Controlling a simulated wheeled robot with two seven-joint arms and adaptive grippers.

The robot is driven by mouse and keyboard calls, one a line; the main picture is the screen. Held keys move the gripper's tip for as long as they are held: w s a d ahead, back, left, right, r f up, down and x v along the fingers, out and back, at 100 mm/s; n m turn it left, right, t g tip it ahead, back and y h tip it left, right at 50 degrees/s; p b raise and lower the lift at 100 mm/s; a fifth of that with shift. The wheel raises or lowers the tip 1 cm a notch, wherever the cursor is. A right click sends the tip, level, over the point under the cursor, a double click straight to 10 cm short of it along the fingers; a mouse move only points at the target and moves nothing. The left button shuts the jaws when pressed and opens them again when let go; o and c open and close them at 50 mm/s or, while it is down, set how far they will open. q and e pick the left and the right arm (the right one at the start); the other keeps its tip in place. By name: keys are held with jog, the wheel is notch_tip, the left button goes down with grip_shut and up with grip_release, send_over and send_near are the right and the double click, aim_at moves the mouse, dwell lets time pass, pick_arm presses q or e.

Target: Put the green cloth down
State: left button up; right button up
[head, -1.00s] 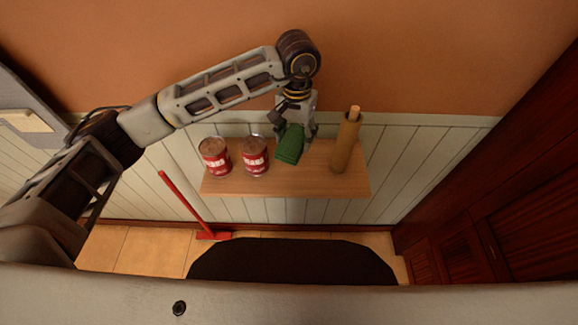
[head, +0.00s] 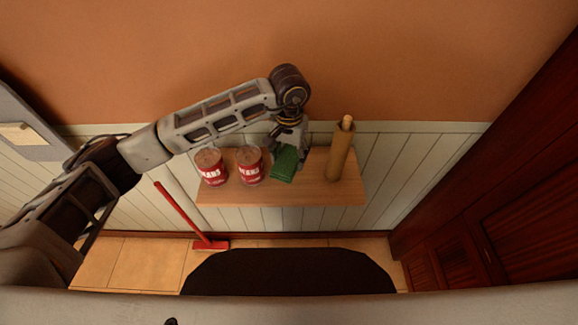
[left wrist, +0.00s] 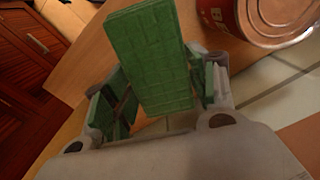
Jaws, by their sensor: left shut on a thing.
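The green cloth (head: 285,164) is folded into a thick block at the wooden wall shelf (head: 280,194), between the right-hand red can and the rolling pin. My left gripper (head: 289,146) is shut on it, pointing down at the shelf from above. In the left wrist view the cloth (left wrist: 150,58) stands out between the two fingers (left wrist: 158,98), with more green folds beside each finger. Whether the cloth's lower end touches the shelf cannot be told. My right gripper is not in view.
Two red cans (head: 211,166) (head: 249,165) stand on the shelf left of the cloth. A wooden rolling pin (head: 340,150) stands upright to its right. The shelf's front strip is bare. A red broom (head: 186,218) leans below the shelf's left side.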

aim_at(289, 167)
pick_arm(q)
jog(key=shift+f, duration=0.95)
jog(key=shift+f, duration=0.2)
jog(key=shift+f+p, duration=0.55)
jog(key=shift+f, duration=1.2)
jog(key=shift+f, duration=0.15)
jog(key=o, duration=0.9)
jog(key=shift+o, duration=0.2)
jog(key=shift+r, duration=0.2)
